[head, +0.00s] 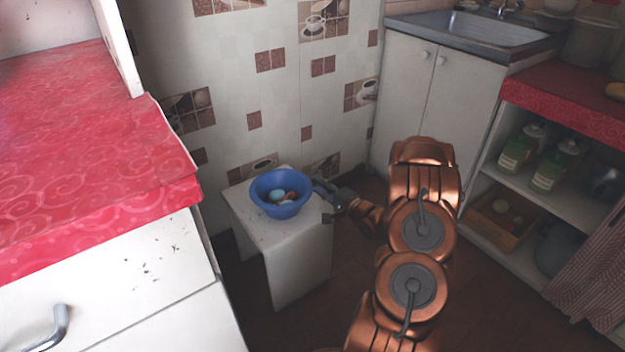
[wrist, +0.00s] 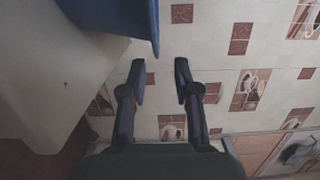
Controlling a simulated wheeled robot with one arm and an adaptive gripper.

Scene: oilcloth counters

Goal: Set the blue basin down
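The blue basin (head: 264,203) stands upright on a small white stand (head: 250,235) against the tiled wall. A pale blue rounded item (head: 277,195) and small brownish items lie inside it. In the wrist view the basin (wrist: 125,15) shows only in part at the upper left, over the white stand top (wrist: 50,80). My gripper (wrist: 161,75) is open and empty, with the wall visible between its fingers. The basin's rim edge lies just beyond the fingertips. In the head view my gripper (head: 323,198) is at the basin's right side. I cannot tell whether it touches.
A red-topped counter (head: 80,150) fills the left. A sink cabinet (head: 425,105) stands at the back right. Open shelves (head: 560,195) with green-labelled bottles (head: 515,152) and a wooden crate (head: 500,215) are at right. Dark floor (head: 480,310) is free around the stand.

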